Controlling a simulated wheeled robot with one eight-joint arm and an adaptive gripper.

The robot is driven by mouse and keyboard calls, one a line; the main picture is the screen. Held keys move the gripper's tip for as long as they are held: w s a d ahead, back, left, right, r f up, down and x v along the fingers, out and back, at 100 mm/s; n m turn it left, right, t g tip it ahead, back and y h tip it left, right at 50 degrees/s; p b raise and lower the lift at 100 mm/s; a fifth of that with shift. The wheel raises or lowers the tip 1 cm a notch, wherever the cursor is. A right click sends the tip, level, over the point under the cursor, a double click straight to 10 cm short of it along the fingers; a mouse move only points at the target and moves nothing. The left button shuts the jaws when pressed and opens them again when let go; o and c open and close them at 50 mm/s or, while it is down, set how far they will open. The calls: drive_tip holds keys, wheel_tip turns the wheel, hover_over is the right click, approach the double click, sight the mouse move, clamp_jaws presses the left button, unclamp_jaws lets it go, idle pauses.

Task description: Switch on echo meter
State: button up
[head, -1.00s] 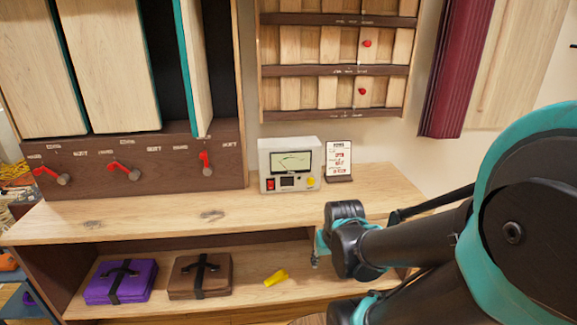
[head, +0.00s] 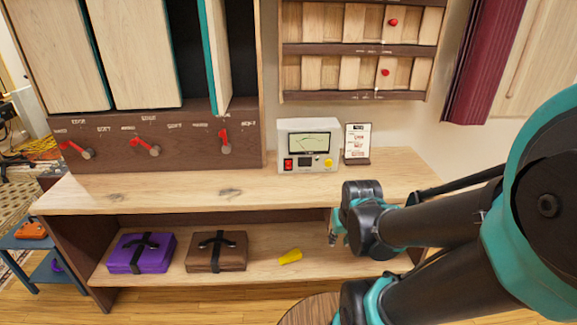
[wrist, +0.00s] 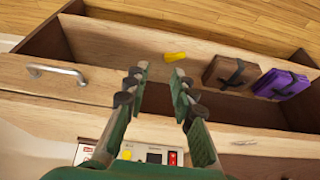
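The echo meter is a pale box (head: 308,128) with a needle display, standing on the shelf top against the wall in the head view. Its red switch (head: 288,164) is at the lower left of its face and a yellow knob (head: 329,163) at the lower right. In the wrist view the red switch (wrist: 173,158) shows at the bottom, partly beside my finger. My gripper (wrist: 158,75) is open and empty there, its fingertips apart. In the head view my gripper (head: 335,230) is in front of the shelf's edge, below and right of the meter, apart from it.
A small sign (head: 357,143) stands right of the meter. A wooden cabinet with red levers (head: 150,147) stands to its left. The lower shelf holds a purple case (head: 140,253), a brown case (head: 216,251) and a yellow object (head: 290,257). The shelf top (head: 235,185) before the meter is clear.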

drive_tip(key=w+a+r+m, duration=0.1)
drive_tip(key=w+r+m, duration=0.1)
drive_tip(key=w, duration=0.3)
drive_tip(key=w+a+r+m, duration=0.2)
drive_tip(key=w+r+m, duration=0.1)
drive_tip(key=w, duration=0.3)
drive_tip(key=w+a+r+m, duration=0.1)
drive_tip(key=w+r+m, duration=0.1)
drive_tip(key=w+m, duration=0.2)
drive_tip(key=shift+w+a+r, duration=0.2)
drive_tip(key=shift+w, duration=0.25)
drive_tip(key=shift+w+a+r, duration=0.15)
drive_tip(key=shift+w, duration=0.25)
clamp_jaws()
drive_tip(key=w+a+r+m, duration=0.2)
drive_tip(key=w+a+m, duration=0.2)
drive_tip(key=w, duration=0.3)
drive_tip(key=w+a+r+m, duration=0.2)
drive_tip(key=w+a+m, duration=0.2)
drive_tip(key=w, duration=0.3)
drive_tip(key=shift+w+r+m+t, duration=0.15)
drive_tip(key=shift+r+m+t, duration=0.1)
drive_tip(key=shift+m+t, duration=0.15)
